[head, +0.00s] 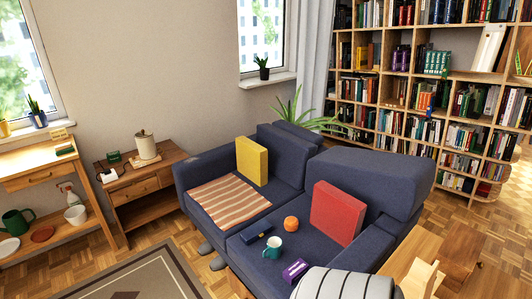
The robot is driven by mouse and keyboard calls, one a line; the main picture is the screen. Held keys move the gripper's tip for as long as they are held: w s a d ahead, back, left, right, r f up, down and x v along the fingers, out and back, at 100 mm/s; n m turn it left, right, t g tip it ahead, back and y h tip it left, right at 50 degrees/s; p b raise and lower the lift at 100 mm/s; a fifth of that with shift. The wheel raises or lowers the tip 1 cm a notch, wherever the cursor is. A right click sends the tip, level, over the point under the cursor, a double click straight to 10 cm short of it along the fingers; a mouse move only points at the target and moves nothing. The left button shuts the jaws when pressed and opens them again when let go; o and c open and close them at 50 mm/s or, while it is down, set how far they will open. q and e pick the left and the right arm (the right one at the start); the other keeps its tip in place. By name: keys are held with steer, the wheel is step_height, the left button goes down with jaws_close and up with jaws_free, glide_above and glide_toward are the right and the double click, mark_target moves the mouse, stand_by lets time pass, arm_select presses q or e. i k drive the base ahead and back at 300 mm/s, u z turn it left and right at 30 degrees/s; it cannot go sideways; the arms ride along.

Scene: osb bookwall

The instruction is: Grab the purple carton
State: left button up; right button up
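The purple carton (294,270) is a small box lying on the front part of the dark blue sofa seat (240,240), near the bottom of the head view. A teal mug (272,248) stands just behind it to the left. A light throw with dark stripes (345,286) lies close to its right, over the sofa's near end. Neither of my grippers is in view.
Wooden furniture (420,278) stands at the lower right. A rug (140,275) covers the floor at left.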

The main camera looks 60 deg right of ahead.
mark_target(294, 273)
steer(key=i, duration=0.25)
steer(key=z, duration=3.15)
steer(key=i, duration=0.85)
